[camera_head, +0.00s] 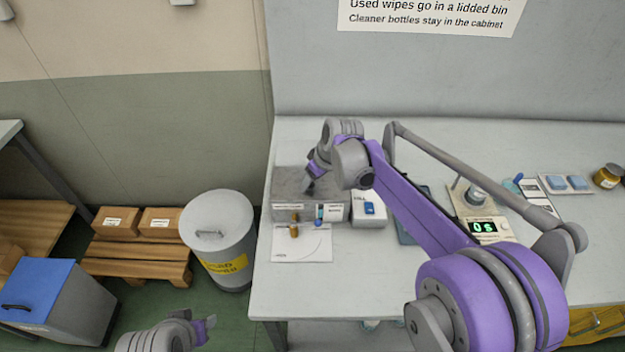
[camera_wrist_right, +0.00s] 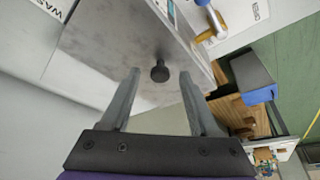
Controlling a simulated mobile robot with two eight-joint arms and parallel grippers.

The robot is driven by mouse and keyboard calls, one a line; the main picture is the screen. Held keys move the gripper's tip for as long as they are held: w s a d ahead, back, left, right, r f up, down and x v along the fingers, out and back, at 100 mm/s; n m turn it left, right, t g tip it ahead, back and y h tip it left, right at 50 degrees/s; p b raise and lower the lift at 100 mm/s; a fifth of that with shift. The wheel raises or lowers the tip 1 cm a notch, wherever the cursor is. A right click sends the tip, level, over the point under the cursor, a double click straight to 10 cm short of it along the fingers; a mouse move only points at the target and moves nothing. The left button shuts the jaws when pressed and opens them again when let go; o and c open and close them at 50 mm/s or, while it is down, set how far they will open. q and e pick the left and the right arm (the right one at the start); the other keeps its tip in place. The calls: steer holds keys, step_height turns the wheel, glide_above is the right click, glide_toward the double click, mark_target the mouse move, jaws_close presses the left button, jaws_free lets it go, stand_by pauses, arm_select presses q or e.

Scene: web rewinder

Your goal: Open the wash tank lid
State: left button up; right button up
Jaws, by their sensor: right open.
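The wash tank is a grey metal box (camera_head: 284,187) on the bench, with white labels on its front. In the right wrist view its flat grey lid (camera_wrist_right: 110,45) carries a round black knob (camera_wrist_right: 160,73). The lid looks shut. My right gripper (camera_head: 311,186) is over the tank top, partly covering it in the head view. In the right wrist view its two fingers are spread open, with the knob showing between the tips; I cannot tell whether they touch it. My left gripper (camera_head: 206,326) is low at the bottom left, away from the bench, its jaws unclear.
A scale (camera_head: 488,226) is further right. A lidded bin (camera_head: 217,228) stands on the floor left of the bench, beside a wooden pallet (camera_head: 140,265) and a blue-lidded box (camera_head: 40,290).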

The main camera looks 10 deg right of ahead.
jaws_close()
stand_by(1.4)
